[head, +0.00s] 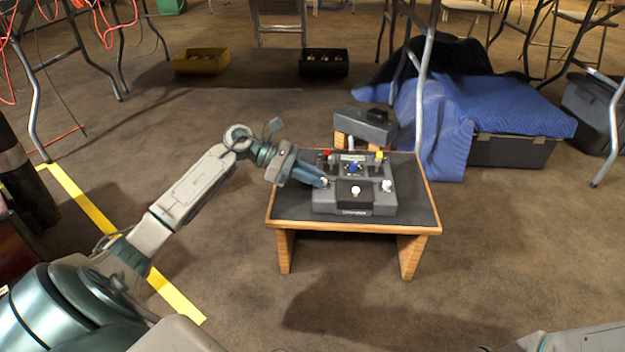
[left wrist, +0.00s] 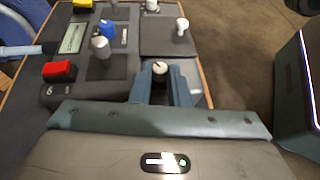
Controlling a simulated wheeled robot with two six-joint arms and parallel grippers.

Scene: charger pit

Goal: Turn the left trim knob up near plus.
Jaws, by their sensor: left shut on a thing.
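The grey control box (head: 324,206) sits on a small black-topped wooden table in the head view. My left gripper (head: 324,182) reaches its front left corner from the left. In the left wrist view, the left trim knob (left wrist: 160,68) shows a pale top and a dark body between the blue-grey fingers of my left gripper (left wrist: 160,90), which is shut on it. I cannot make out the knob's scale or plus mark. The fingers hide most of the knob's sides. My right gripper is not in view.
The box also bears a red button (left wrist: 60,71), a blue knob (head: 353,168), a yellow button (head: 379,156), a white-topped stick (head: 355,191) and a white right knob (head: 387,185). A grey device (head: 363,127) stands behind the table. Blue cloth (head: 510,102) drapes over cases at right.

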